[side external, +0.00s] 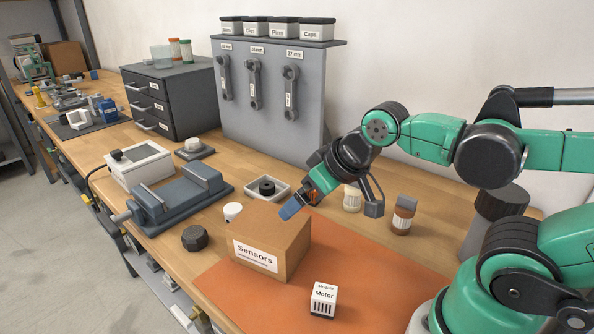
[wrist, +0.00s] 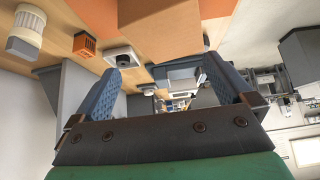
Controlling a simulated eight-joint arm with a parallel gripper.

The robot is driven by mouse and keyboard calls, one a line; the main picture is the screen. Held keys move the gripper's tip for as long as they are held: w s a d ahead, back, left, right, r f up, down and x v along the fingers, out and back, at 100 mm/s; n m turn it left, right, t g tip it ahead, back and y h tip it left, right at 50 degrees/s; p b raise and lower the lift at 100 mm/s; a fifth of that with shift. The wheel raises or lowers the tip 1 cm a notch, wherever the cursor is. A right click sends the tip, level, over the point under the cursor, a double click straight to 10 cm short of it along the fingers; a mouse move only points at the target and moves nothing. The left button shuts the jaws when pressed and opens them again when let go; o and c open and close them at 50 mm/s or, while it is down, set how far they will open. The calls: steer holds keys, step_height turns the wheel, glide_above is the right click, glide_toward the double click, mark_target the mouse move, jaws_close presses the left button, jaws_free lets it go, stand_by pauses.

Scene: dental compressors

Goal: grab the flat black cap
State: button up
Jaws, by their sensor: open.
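Two dark pieces could be the flat black cap, and I cannot tell for certain which. A faceted black piece (side external: 195,238) lies on the bench left of the Sensors box. A low round black piece (side external: 267,186) sits in a small white tray (side external: 252,191) behind the box; this tray also shows in the wrist view (wrist: 123,52). My gripper (side external: 290,208) is open and empty, its blue-padded fingers above the Sensors box and apart from both dark pieces. In the wrist view its fingers (wrist: 160,68) are spread wide with nothing between them.
The Sensors box (side external: 283,246) stands below my gripper. A grey tool panel (side external: 270,125) stands behind.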

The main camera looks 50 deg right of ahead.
step_height(320, 180, up, 5)
steer(key=n+t+h, duration=0.2)
steer(key=n+h, duration=0.7)
steer(key=n, duration=1.7)
glide_above(192, 236)
steer(key=s+a, duration=0.2)
steer(key=s, duration=0.1)
steer(key=shift+n+h, duration=0.3)
steer(key=shift+n, duration=0.2)
steer(key=f, duration=1.7)
steer(key=shift+w+a, duration=0.2)
steer(key=shift+a, duration=0.05)
steer(key=shift+f, duration=0.3)
steer(key=shift+w+d+f, duration=0.2)
steer(key=shift+w+d, duration=0.1)
steer(key=shift+x, duration=2.35)
steer(key=shift+r, duration=0.1)
steer(key=shift+c, duration=0.2)
